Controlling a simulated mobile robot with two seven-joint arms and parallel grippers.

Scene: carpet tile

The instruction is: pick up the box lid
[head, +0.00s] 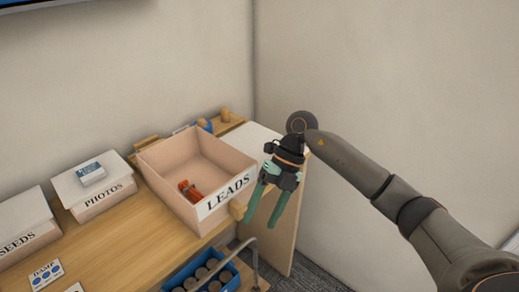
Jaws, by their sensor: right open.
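An open pinkish box labelled LEADS (165,165) stands on the wooden table without a lid on it, with a small red-orange item (189,191) inside. A flat white panel (252,138) shows behind and right of this box, partly hidden by the box and my right gripper; I cannot tell whether it is the box lid. The PHOTOS box (103,197) and SEEDS box (22,238) have white tops on. My right gripper (260,221) is open and empty, its green fingers pointing down beside the right end of the LEADS box. My left gripper is out of view.
A small blue-and-white packet (91,174) lies on the PHOTOS box. A blue crate with a handle (183,274) holds several brown round items at the front. Wooden pieces (225,115) lie behind the LEADS box. Walls close off the back and right. The table (125,240) is clear in the middle.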

